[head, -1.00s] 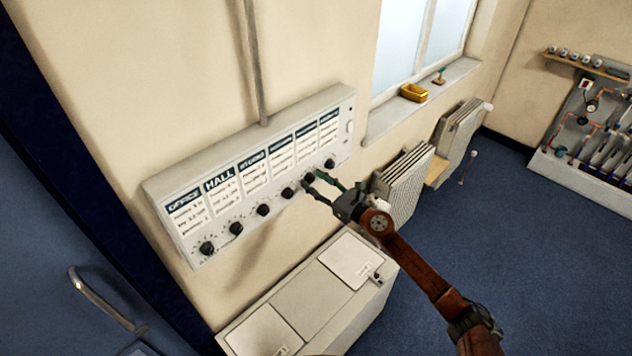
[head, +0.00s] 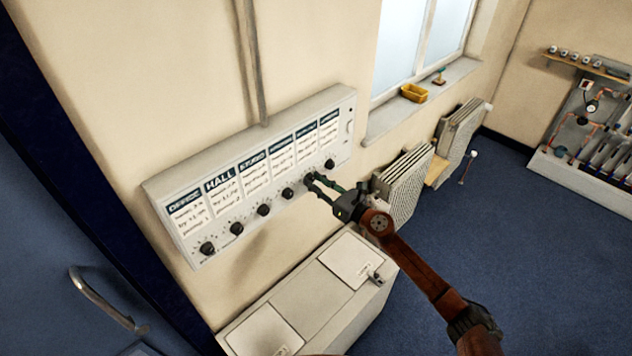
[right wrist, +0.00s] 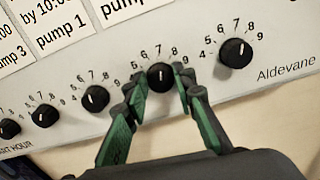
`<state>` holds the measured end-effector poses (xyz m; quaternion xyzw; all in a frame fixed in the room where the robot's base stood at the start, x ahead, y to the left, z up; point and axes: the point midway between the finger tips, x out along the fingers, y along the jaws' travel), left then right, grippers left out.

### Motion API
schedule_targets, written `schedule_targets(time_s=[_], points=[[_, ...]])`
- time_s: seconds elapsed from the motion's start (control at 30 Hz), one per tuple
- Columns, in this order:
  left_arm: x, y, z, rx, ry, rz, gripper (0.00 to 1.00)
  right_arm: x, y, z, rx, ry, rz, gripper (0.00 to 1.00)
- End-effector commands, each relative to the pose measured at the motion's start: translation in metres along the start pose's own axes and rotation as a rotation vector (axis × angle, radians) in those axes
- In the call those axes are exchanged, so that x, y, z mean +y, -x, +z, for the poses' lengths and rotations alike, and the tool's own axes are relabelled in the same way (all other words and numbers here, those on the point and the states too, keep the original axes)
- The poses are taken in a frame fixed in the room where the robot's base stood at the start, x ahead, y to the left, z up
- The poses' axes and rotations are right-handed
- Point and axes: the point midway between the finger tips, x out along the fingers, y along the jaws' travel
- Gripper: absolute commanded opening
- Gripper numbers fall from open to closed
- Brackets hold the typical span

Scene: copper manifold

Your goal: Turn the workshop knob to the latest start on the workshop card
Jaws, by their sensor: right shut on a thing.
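A pale control panel (head: 172,212) on the wall bears a row of black knobs under printed cards. The headings office, hall and studio can be read in the head view; the smaller headings to their right are too small to read. My right gripper (head: 311,180) is shut on the second knob from the right (right wrist: 160,77), one green finger on each side. In the right wrist view its white mark points up, near 7. The rightmost knob (right wrist: 235,53) stands free beside the fingers. The workshop card's start times cannot be read. My left gripper is not in view.
A pale cabinet (head: 300,300) stands below the panel. A blue door with a handle (head: 105,305) is at the left. Blue floor (head: 500,250) is open at right.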

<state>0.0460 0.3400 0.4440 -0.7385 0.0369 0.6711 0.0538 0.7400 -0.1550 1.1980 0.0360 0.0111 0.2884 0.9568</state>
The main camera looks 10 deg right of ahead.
Motion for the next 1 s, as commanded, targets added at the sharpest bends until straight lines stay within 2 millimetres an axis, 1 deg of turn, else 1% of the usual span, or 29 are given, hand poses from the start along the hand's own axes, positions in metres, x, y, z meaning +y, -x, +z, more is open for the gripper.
schedule_targets(time_s=[0.27,0.7,1.0], points=[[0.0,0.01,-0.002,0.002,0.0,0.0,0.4,-0.001,0.0,0.002,-0.001,-0.205,-0.001,0.0],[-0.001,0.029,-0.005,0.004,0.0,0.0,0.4,-0.002,0.0,0.002,-0.001,-0.62,-0.001,0.0],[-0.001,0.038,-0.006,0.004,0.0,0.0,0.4,-0.004,0.0,0.001,-0.002,-0.842,-0.002,0.0]])
